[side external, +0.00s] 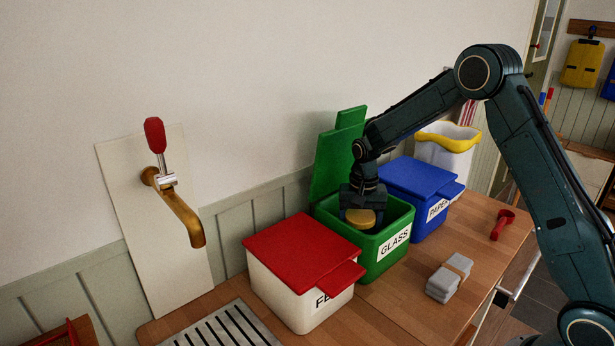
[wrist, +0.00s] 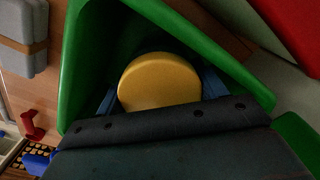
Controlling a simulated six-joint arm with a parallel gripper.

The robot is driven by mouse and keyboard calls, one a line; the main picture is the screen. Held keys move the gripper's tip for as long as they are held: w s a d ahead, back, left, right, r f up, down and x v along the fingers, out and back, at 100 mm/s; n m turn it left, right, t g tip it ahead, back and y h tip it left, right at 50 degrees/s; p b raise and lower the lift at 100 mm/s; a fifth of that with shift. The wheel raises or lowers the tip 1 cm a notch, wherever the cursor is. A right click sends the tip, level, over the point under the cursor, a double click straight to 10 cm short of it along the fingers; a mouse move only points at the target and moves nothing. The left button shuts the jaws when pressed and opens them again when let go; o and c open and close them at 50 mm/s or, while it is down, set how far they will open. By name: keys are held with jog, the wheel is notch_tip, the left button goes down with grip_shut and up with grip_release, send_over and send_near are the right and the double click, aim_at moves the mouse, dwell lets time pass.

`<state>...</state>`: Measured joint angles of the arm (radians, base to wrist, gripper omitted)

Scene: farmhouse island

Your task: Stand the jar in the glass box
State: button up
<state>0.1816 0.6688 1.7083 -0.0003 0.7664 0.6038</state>
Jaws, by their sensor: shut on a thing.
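The green glass box (side external: 386,254) stands on the counter with its lid (side external: 336,160) raised at the back; its wall also shows in the wrist view (wrist: 88,60). The jar shows as a round yellow lid (side external: 360,217), low in the mouth of the box; in the wrist view the yellow lid (wrist: 160,82) sits inside the green walls. My gripper (side external: 361,207) reaches down into the box and is shut on the jar. The jar's body is hidden below its lid, so I cannot tell whether it touches the box floor.
A white box with a closed red lid (side external: 303,252) stands to the left. A blue paper box (side external: 422,188) with a closed lid is to the right, with a white bin (side external: 447,148) behind it. A grey strapped bundle (side external: 449,278) and a red object (side external: 502,224) lie on the counter.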

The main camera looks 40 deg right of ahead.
jog(key=shift+f, duration=0.15)
jog(key=d, duration=0.1)
jog(key=w+d, duration=0.1)
jog(key=d, duration=0.2)
jog(key=shift+w, duration=0.3)
jog(key=shift+a+f, duration=0.15)
jog(key=shift+f, duration=0.45)
jog(key=o, duration=1.3)
jog(key=shift+f, duration=0.15)
jog(key=shift+c, duration=0.2)
